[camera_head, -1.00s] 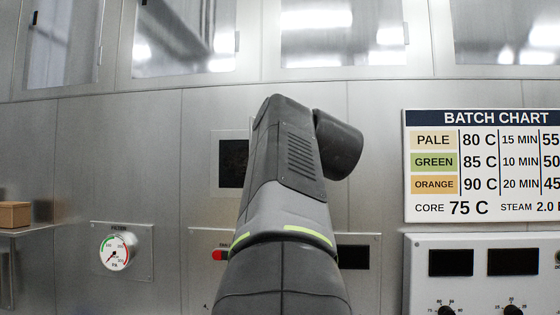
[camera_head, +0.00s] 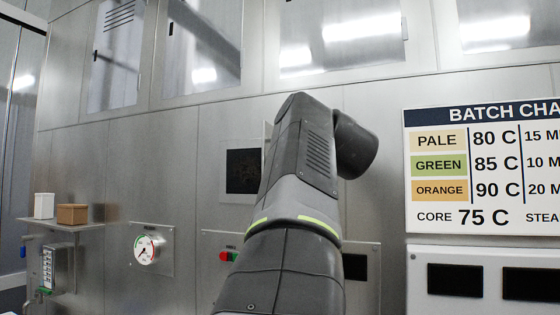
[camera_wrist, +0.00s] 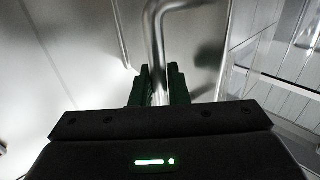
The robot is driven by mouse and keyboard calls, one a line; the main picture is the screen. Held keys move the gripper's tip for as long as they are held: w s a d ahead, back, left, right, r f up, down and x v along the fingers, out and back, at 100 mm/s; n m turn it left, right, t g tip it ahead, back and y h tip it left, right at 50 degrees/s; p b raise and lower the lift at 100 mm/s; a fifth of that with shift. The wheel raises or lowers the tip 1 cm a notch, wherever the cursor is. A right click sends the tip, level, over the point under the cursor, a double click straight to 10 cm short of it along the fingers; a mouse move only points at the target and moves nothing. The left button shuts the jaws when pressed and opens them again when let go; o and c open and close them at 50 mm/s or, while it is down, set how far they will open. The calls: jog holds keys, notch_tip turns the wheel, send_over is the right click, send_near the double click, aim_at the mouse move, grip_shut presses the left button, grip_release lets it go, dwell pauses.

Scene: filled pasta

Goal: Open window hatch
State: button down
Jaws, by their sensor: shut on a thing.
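My gripper (camera_wrist: 158,90) is shut on a bent metal bar handle (camera_wrist: 157,40) in the wrist view. The bar passes between the two dark fingers and curves to the right at the top. A plain grey metal surface lies behind it. In the head view, a small dark window (camera_head: 242,170) in a pale frame sits in the steel wall, partly behind my arm. A thin pale edge stands at its right side; I cannot tell whether it is a hatch standing ajar. My gripper is hidden behind my arm in the head view.
A batch chart (camera_head: 480,165) hangs at the right above a control panel (camera_head: 420,292). A round gauge (camera_head: 146,249) is on the wall at the left. A shelf (camera_head: 75,227) holds a white box (camera_head: 44,205) and a brown box (camera_head: 72,214). Glazed panels line the upper wall.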

dwell(0.3)
jog(key=c, duration=1.5)
grip_release()
jog(key=shift+w, duration=0.1)
jog(key=shift+d, duration=0.1)
jog(key=b+v, duration=0.3)
jog(key=v, duration=1)
jog(key=shift+s, duration=0.4)
jog(key=shift+w, duration=0.1)
jog(key=p+x, duration=0.2)
jog(key=x, duration=0.8)
